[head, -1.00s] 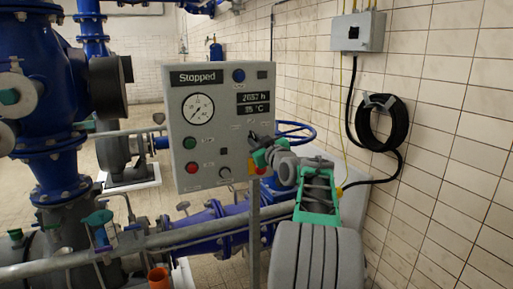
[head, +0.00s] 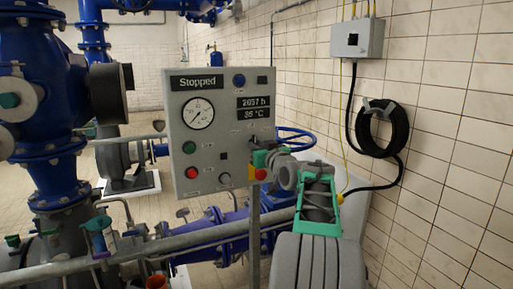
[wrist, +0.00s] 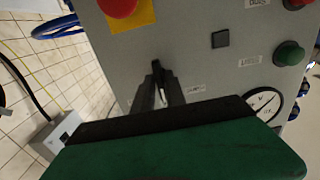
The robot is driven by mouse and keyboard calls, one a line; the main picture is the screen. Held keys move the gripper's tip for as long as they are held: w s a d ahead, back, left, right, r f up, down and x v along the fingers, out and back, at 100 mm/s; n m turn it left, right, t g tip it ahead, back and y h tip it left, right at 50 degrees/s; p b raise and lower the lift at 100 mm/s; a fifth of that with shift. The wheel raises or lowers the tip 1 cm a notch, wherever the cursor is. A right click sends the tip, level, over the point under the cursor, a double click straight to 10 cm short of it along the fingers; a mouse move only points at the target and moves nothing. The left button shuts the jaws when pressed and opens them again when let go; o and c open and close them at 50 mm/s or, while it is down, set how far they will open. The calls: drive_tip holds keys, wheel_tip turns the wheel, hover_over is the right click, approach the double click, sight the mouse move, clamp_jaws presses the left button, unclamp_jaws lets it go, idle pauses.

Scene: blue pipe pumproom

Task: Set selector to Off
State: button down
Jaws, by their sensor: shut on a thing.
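A grey control panel (head: 212,100) has a "Stopped" display at its top. The selector (wrist: 157,72) is a small dark handle on the panel's face in the wrist view. Its label and pointing direction are too small to read. My gripper (wrist: 162,88) is shut on the selector, with its fingers on both sides of the handle. In the head view my gripper (head: 260,157) is at the panel's right edge and hides the selector.
A red emergency button on a yellow plate (head: 260,174) sits just below my gripper. Green (head: 189,147) and red (head: 191,172) buttons are on the panel's left. A blue handwheel (head: 297,138) and pipes stand behind. A tiled wall is at the right.

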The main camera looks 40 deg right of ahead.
drive_tip(key=shift+r, duration=0.1)
drive_tip(key=c, duration=1.5)
unclamp_jaws()
drive_tip(key=b+v, duration=0.2)
drive_tip(key=v, duration=0.5)
drive_tip(key=shift+s+a, duration=0.1)
drive_tip(key=shift+s, duration=0.3)
